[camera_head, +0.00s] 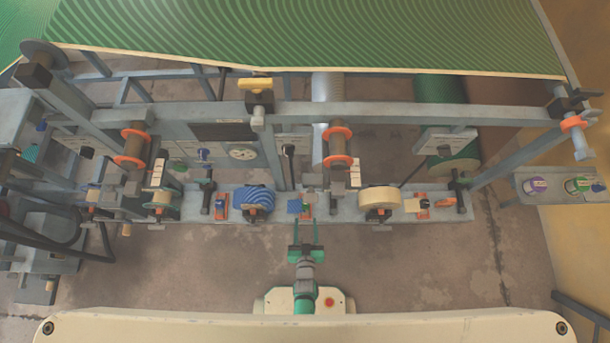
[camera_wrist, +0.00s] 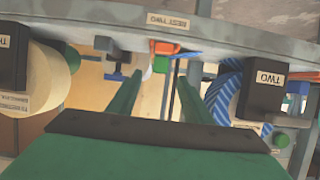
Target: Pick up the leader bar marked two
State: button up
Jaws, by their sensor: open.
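My gripper (camera_head: 305,226) is open, with its two green fingers pointing at the front edge of the grey bench (camera_head: 340,212). It seems empty. Its fingers also show in the wrist view (camera_wrist: 160,84), with a gap between them. Beyond the fingertips is a small orange piece (camera_wrist: 166,47), close to a label reading REST TWO (camera_wrist: 175,21) on the bench edge. In the head view a small orange piece (camera_head: 306,211) sits just ahead of the gripper, beside a small blue patch (camera_head: 293,207). I cannot make out which part is the leader bar marked two.
A blue striped roll (camera_head: 253,196) and a cream roll (camera_head: 380,197) flank the gripper on the bench. A black block labelled TWO (camera_wrist: 263,92) is by the striped roll. Steel frame rails (camera_head: 400,114) stand behind. Open floor (camera_head: 420,265) lies in front.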

aim_at(306, 208)
jog(key=shift+x, duration=5.1)
grip_shut()
